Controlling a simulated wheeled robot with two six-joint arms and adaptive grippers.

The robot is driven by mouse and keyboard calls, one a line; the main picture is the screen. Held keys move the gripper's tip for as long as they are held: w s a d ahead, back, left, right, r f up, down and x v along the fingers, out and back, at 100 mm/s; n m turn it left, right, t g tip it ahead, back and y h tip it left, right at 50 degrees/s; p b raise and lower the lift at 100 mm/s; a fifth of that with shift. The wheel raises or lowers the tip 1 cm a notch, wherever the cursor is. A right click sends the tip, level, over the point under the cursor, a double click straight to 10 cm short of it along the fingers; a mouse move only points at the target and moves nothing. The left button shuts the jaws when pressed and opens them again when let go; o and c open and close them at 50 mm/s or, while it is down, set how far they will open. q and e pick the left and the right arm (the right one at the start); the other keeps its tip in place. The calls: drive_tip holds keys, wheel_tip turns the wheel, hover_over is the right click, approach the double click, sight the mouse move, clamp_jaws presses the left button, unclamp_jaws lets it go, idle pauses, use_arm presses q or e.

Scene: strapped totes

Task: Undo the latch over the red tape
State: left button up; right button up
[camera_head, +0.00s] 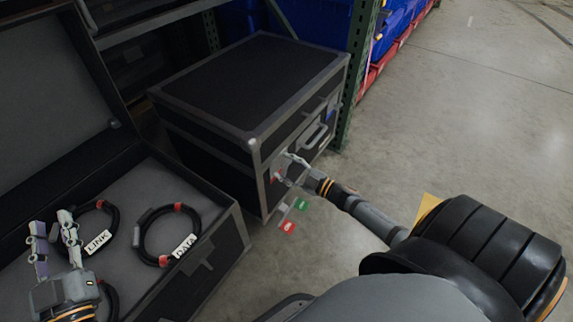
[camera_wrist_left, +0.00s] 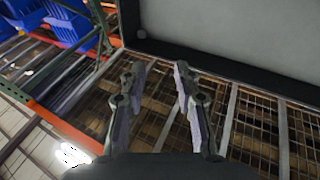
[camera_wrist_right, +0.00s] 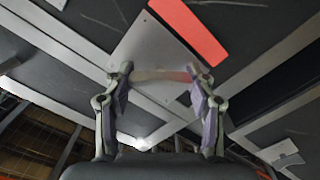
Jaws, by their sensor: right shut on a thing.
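The black case (camera_head: 250,80) with metal edges stands closed on the floor. My right gripper (camera_head: 284,167) is at the near left part of its front, shut on the latch there. In the right wrist view, the pale latch bar (camera_wrist_right: 158,76) lies between the fingers of my right gripper (camera_wrist_right: 160,88). The red tape (camera_wrist_right: 190,32) shows just beyond the fingertips. In the head view the latch is mostly hidden by the fingers. My left gripper (camera_head: 54,228) is open and empty over the open case at lower left; it also shows in the left wrist view (camera_wrist_left: 158,75).
The open case (camera_head: 225,245) holds black cable loops labelled LINK (camera_head: 98,242) and DATA (camera_head: 185,245). A handle (camera_head: 316,136) and blue tape (camera_head: 331,115) are further along the closed case's front. Red (camera_head: 288,227) and green (camera_head: 300,204) tags show below my right gripper. Floor at right is clear.

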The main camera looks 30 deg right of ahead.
drive_tip(key=n+p, duration=0.1)
drive_tip(key=n, duration=0.5)
drive_tip(key=shift+f, duration=0.1)
drive_tip(key=shift+n, duration=0.9)
use_arm(q)
wheel_tip(320, 180, down, 16)
drive_tip(key=s+g, duration=0.2)
drive_tip(key=g, duration=0.5)
drive_tip(key=shift+s+d+r, duration=0.15)
drive_tip(key=shift+s+r, duration=0.05)
drive_tip(key=shift+s, duration=0.05)
use_arm(e)
drive_tip(key=shift+f+n, duration=0.1)
drive_tip(key=shift+n, duration=1)
drive_tip(key=o, duration=1.2)
drive_tip(key=shift+s, duration=0.1)
drive_tip(key=v, duration=1.2)
